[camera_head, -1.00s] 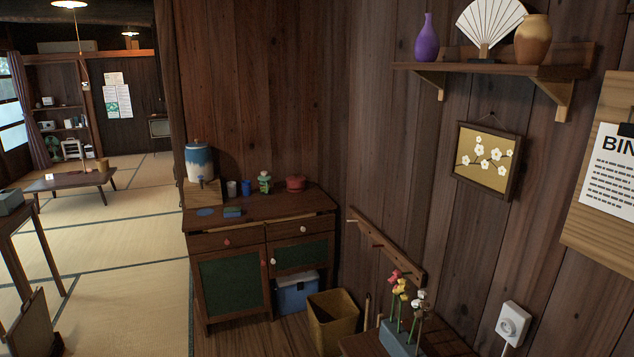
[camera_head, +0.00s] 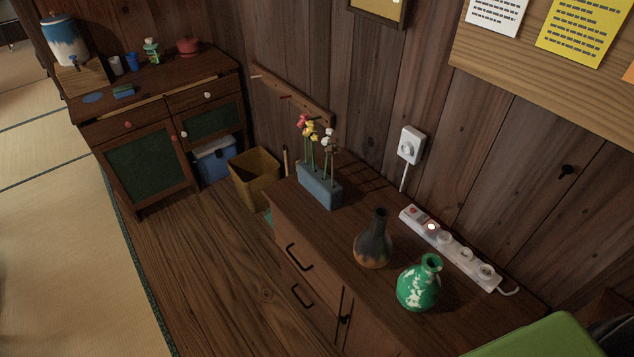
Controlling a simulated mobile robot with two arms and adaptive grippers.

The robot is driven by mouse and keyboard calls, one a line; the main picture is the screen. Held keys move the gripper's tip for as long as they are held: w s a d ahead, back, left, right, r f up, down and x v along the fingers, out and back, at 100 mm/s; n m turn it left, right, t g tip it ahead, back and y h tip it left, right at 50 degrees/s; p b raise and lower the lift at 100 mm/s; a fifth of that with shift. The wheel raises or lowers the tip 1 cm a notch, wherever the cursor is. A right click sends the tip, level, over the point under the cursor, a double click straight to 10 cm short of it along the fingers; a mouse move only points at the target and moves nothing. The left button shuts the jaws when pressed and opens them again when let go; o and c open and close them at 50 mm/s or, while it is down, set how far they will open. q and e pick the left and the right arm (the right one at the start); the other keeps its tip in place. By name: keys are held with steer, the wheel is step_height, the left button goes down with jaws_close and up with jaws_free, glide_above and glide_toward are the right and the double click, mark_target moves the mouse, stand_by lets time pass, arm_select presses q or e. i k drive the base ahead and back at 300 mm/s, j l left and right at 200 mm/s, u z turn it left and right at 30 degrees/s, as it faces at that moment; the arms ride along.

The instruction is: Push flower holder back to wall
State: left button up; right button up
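The flower holder (camera_head: 320,186) is a blue-grey rectangular block with pink, yellow and white flowers (camera_head: 314,133) standing in it. Neither of my grippers shows in the head view.
A dark brown vase (camera_head: 374,241) and a green-and-white vase (camera_head: 419,284) stand on the same top, right of the holder. A white power strip (camera_head: 450,246) lies along the wall. A yellow bin (camera_head: 254,176) stands left of the cabinet. Wooden floor in front is clear.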

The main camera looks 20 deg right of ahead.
mark_target(319, 184)
steer(key=i+j+z, duration=0.15)
steer(key=z, duration=0.3)
steer(key=i+j+z, duration=0.15)
steer(key=j+z, duration=0.15)
steer(key=z, duration=0.15)
